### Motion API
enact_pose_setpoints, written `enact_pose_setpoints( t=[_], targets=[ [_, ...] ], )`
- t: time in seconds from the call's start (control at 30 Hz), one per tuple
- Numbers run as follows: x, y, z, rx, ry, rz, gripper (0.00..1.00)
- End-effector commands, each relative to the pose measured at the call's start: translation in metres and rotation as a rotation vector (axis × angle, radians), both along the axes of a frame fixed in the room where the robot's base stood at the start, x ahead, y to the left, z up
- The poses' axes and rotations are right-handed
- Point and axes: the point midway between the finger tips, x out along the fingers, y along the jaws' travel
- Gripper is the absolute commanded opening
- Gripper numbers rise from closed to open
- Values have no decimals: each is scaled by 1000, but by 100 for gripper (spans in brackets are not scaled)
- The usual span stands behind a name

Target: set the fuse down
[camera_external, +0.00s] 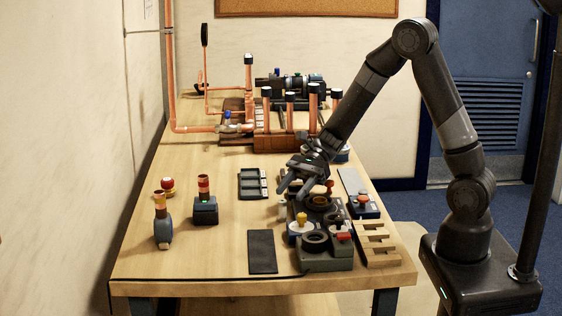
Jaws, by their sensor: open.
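My gripper (293,190) is open above the table, at the back left of a dark grey block with round openings (322,263). Its fingers point down and to the left, and I see nothing between them. I cannot tell for sure which thing is the fuse. A small yellow-topped piece (302,219) is on the block's left side, below the fingers.
A black compartment tray (253,184) lies left of my gripper, and a flat dark pad (262,252) in front. A slatted wooden rack (376,243) is at the right edge. Copper pipes (290,112) rise at the back. Bare tabletop (207,255) is at the front left.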

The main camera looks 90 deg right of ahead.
Motion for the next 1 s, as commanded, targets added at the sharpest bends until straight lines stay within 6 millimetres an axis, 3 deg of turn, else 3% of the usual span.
enact_pose_setpoints(
  t=[0.2,0.43,1.0],
  targets=[
    [18,22,-10,0,0,2,47],
    [19,23,-10,0,0,1,46],
    [19,23,-10,0,0,1,0]
  ],
)
